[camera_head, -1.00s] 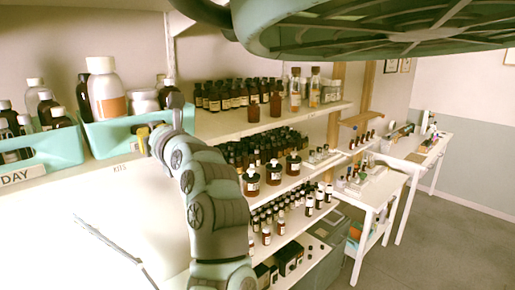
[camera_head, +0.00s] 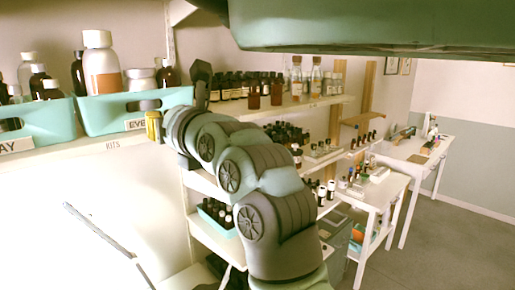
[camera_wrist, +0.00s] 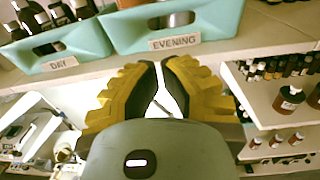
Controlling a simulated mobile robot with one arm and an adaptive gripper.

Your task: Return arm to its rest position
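My gripper (camera_wrist: 160,64) has two yellow, ridged fingers with dark inner pads. Their tips are close together with only a narrow gap, and nothing is held between them. In the head view the yellow fingers of my gripper (camera_head: 154,126) are just in front of the shelf edge, below the teal bin labelled EVENING (camera_head: 100,112). That bin also shows in the wrist view (camera_wrist: 215,22), beyond the fingertips. My arm stretches from the lower right of the head view up to the shelf.
A teal bin labelled DAY (camera_head: 45,125) stands to the left on the same white shelf (camera_head: 75,158). Both bins hold bottles. Shelves with brown bottles (camera_head: 253,95) stand behind and right of my arm. White tables (camera_head: 425,152) and open floor (camera_head: 440,240) are at the right.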

